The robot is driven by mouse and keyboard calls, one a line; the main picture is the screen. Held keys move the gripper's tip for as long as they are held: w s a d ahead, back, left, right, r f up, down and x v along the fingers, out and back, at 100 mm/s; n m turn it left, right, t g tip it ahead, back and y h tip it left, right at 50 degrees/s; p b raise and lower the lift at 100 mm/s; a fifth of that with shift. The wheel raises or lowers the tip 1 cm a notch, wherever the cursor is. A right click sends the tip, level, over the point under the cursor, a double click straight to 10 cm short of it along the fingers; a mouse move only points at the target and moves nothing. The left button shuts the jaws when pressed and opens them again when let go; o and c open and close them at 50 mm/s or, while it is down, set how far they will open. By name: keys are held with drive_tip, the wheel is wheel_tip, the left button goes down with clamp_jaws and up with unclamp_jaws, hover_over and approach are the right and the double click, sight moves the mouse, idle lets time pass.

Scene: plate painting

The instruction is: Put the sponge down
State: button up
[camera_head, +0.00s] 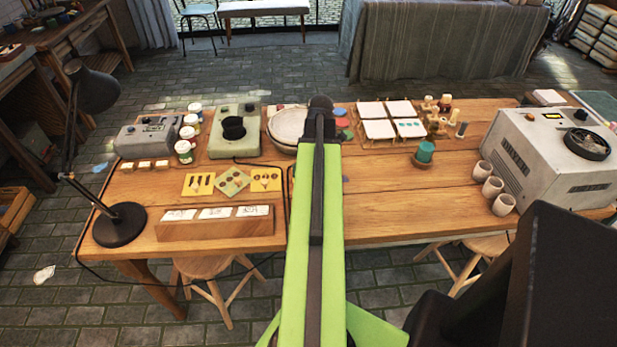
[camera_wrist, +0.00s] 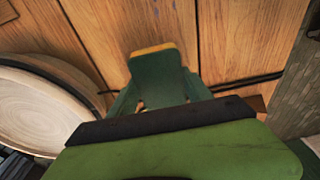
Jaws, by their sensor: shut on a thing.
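In the wrist view my gripper (camera_wrist: 160,92) is shut on the sponge (camera_wrist: 155,72), a small dark green block with a yellow far edge. The sponge sits between the two fingers, over the wooden table (camera_wrist: 230,40). I cannot tell whether it touches the tabletop. In the head view my green arm reaches out over the middle of the table (camera_head: 390,205) and hides the fingers and the sponge.
A pale round bowl (camera_wrist: 40,108) lies close on the left, and a black cable (camera_wrist: 245,80) runs on the right. Bare wood lies at front right.

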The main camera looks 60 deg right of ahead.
wheel_tip(320, 180, down, 3)
drive_tip(key=shift+r+b, duration=0.2)
drive_tip(key=shift+b, duration=0.35)
drive_tip(key=shift+r, duration=0.2)
drive_tip(key=shift+f, duration=0.1)
drive_tip(key=o, duration=1.2)
drive_tip(key=r+p, duration=0.4)
drive_tip(key=s+r+p, duration=0.1)
drive_tip(key=r+p, duration=0.3)
drive_tip(key=d+r+p, duration=0.1)
drive_tip(key=r+p, duration=0.3)
drive_tip(key=shift+s, duration=0.2)
